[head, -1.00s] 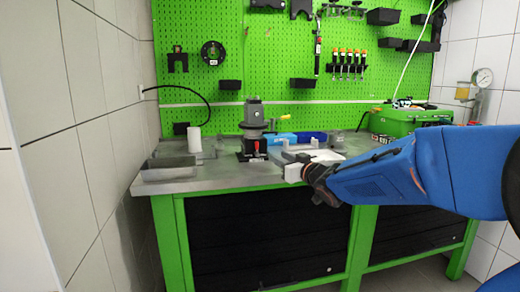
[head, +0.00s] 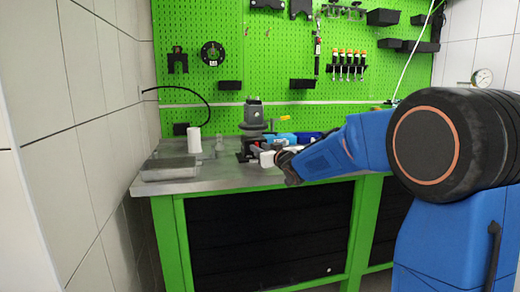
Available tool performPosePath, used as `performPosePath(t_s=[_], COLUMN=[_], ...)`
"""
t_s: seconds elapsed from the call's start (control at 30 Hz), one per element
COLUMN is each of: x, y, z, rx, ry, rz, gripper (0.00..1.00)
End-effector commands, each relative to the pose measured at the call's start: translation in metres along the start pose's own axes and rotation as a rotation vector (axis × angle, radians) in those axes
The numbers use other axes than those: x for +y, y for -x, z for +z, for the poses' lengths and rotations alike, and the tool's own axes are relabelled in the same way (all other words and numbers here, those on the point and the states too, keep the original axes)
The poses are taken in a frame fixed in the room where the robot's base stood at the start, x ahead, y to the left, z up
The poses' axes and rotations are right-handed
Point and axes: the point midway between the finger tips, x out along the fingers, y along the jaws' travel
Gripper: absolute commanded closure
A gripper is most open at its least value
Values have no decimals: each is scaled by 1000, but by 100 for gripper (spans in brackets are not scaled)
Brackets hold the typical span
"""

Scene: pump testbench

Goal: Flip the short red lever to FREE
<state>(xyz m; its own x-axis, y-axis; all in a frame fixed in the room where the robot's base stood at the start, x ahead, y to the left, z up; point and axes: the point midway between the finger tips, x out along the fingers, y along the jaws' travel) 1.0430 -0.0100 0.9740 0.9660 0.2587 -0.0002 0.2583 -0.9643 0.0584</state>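The grey pump (head: 253,122) stands upright on a black base (head: 243,153) near the left part of the bench. A small red part at the front of the base, which looks like the short red lever (head: 256,147), is barely visible. Its position and any FREE label are too small to read. My gripper (head: 264,158) reaches in from the right, with its pale fingers right in front of the base's right side and close to the red part. I cannot tell whether they touch. The finger gap is too small to make out.
A metal tray (head: 169,170) and a white cylinder (head: 194,140) stand left of the pump. Blue bins (head: 283,138) lie behind my gripper. The green pegboard (head: 270,70) closes off the back, and a tiled wall (head: 105,120) the left. My arm hides the bench's right side.

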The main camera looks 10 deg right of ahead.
Motion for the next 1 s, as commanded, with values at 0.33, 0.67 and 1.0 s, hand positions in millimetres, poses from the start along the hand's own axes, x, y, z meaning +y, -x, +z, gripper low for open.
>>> performPosePath(t_s=[0.33, 0.67, 1.0], x=[0, 0, -4], y=[-6, -6, -7], z=[0, 0, -1], rx=[0, 0, -22], ry=[0, 0, 85], rz=[0, 0, -2], gripper=[69, 100, 100])
